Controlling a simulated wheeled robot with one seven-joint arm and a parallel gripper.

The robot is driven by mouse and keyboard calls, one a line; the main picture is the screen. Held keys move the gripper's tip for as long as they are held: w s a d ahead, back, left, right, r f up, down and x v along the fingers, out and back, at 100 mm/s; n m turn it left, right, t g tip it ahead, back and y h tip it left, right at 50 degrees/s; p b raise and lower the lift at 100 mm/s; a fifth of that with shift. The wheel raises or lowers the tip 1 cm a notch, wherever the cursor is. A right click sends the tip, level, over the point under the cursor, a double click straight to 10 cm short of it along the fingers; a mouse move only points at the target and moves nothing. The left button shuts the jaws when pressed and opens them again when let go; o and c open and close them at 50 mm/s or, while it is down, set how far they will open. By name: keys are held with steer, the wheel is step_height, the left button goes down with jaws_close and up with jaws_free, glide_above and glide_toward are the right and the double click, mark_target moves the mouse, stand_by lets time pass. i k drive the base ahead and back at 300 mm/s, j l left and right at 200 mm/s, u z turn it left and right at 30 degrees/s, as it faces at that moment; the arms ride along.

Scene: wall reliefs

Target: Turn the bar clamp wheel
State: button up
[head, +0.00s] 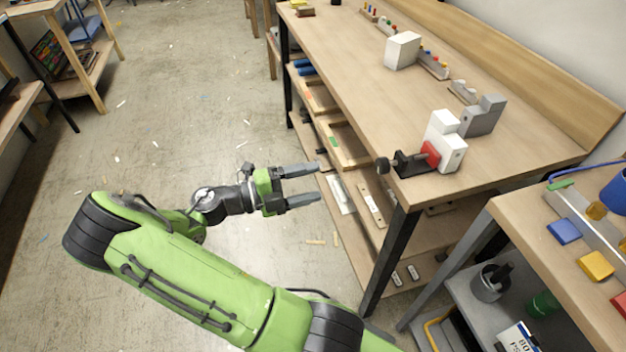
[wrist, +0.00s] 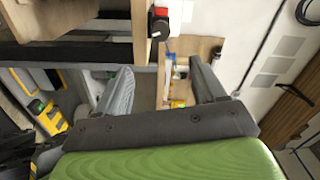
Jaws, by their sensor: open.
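The bar clamp (head: 410,164) sits at the near edge of the long wooden workbench. Its dark round wheel (head: 383,165) faces left, past the bench edge, and a red pad (head: 431,154) touches a white stepped block (head: 447,140). In the wrist view the dark wheel (wrist: 159,25) shows near the top centre, with red behind it. My gripper (head: 318,182) is open and empty, left of the wheel and apart from it, over the floor beside the bench. In the wrist view both fingers (wrist: 161,68) are spread, with the wheel beyond their tips.
The workbench (head: 352,95) has shelves below with trays and tools. A grey stepped block (head: 484,116) stands behind the white one. A second bench (head: 525,225) with coloured blocks is at the right. The floor (head: 180,100) to the left is mostly clear.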

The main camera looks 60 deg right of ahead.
mark_target(382, 166)
steer(key=i+j+z, duration=0.1)
steer(key=z, duration=0.25)
steer(key=i+j+z, duration=0.15)
steer(key=z, duration=0.2)
steer(key=i+j+z, duration=0.1)
steer(key=z, duration=0.3)
steer(key=j, duration=0.1)
